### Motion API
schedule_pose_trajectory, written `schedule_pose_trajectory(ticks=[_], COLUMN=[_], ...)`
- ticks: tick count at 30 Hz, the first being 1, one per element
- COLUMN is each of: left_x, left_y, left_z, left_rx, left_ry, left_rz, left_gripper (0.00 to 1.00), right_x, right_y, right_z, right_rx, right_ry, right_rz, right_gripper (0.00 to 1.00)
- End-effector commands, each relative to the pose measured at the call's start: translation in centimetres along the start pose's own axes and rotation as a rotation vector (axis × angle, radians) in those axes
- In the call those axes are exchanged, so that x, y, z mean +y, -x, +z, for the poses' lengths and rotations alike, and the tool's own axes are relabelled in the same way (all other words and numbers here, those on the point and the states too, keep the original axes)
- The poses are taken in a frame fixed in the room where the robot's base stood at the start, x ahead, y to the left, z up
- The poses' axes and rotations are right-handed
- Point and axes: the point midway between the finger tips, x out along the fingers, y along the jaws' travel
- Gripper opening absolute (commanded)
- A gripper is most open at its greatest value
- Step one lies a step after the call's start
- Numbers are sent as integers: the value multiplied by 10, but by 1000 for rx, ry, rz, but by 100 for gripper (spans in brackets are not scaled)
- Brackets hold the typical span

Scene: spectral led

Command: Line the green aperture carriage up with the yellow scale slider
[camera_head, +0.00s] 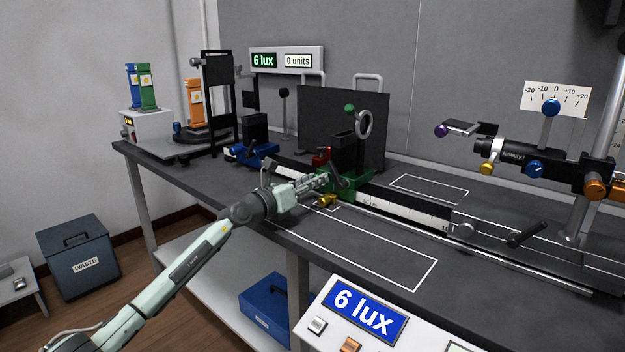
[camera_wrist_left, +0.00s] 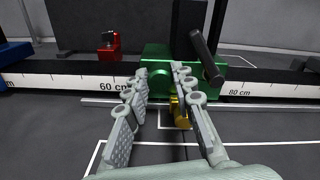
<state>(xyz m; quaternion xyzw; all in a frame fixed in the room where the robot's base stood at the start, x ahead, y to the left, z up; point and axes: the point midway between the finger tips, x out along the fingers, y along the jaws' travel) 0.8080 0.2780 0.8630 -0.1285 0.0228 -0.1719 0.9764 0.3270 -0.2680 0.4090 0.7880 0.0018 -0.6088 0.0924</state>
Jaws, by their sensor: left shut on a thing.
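The green aperture carriage (camera_head: 352,182) sits on the rail with the long white scale. In the left wrist view the green carriage (camera_wrist_left: 155,54) spans part of the scale between the 60 cm and 80 cm marks. The yellow scale slider (camera_head: 327,201) is on the near side, below the carriage; in the wrist view the yellow slider (camera_wrist_left: 180,114) is partly hidden by a finger. My left gripper (camera_head: 318,182) is at the carriage's near side. In the wrist view its fingers (camera_wrist_left: 160,88) are shut on a green part of the carriage. The exact contact is partly hidden.
A blue carriage (camera_head: 255,152) and a red piece (camera_head: 322,157) stand left of the green carriage. A thin metal rod (camera_head: 500,252) runs along the rail's front. A black upright panel (camera_head: 372,112) stands behind. An instrument arm (camera_head: 530,160) is at right. White outlined table areas are clear.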

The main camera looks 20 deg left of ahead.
Motion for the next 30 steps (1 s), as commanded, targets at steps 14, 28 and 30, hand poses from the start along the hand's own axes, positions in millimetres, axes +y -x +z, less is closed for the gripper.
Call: schedule_pose_trajectory(ticks=[14,28,30], left_x=[0,1,1], left_y=[0,43,59], left_z=[-1,-2,-3], left_rx=[1,3,5], left_ry=[1,-3,-2], left_rz=[0,1,1], left_gripper=[46,46,46], right_x=[0,1,1], right_y=[0,0,0], right_z=[0,0,0], right_rx=[0,0,0], right_ry=[0,0,0], right_rz=[-1,1,1], right_gripper=[40,40,40])
